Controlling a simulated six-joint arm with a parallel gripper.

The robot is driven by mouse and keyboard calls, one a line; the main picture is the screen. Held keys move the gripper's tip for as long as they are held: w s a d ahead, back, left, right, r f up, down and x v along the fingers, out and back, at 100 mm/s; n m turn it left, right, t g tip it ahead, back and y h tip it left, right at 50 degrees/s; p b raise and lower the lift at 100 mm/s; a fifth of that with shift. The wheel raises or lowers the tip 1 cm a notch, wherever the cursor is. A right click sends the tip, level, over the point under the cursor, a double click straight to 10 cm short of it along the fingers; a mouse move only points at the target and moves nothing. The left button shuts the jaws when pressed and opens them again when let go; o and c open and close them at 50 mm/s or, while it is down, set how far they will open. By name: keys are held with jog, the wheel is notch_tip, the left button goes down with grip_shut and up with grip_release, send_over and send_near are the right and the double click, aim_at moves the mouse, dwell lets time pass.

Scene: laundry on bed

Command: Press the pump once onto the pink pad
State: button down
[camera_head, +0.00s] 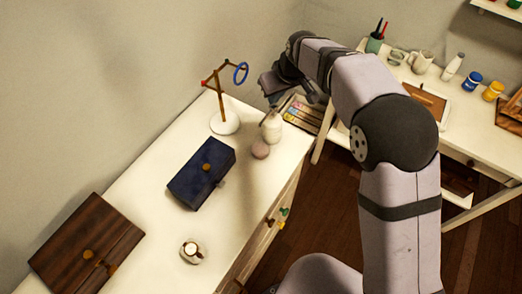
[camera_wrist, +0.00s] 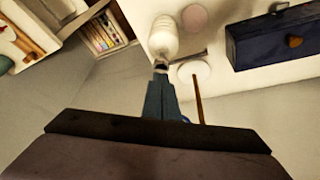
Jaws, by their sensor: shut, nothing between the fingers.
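The white pump bottle (camera_head: 271,129) stands upright near the far right end of the white dresser top. In the wrist view the bottle (camera_wrist: 163,38) has its narrow dark top right at my fingertips; I cannot tell if they touch. The pink pad (camera_head: 260,149) is a pale round shape beside the bottle on its near side, and it also shows in the wrist view (camera_wrist: 195,17). My gripper (camera_head: 271,104) is shut and empty, just above the bottle's top. In the wrist view its fingers (camera_wrist: 160,80) are together and hide part of the pump's top.
A jointed stand with a blue ring and white base (camera_head: 225,123) is left of the bottle. A dark blue box (camera_head: 202,173), a wooden box (camera_head: 85,248) and a white cup (camera_head: 192,251) are also on the dresser.

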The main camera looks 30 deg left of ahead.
jog(key=shift+f, duration=0.25)
jog(key=shift+f+b, duration=0.7)
jog(key=shift+f, duration=0.2)
jog(key=shift+s+d, duration=0.1)
jog(key=shift+r, duration=0.2)
jog(key=shift+r+p, duration=0.85)
jog(key=shift+r, duration=0.1)
notch_tip(320, 180, up, 6)
jog(key=p, duration=0.4)
jog(key=shift+p, duration=0.3)
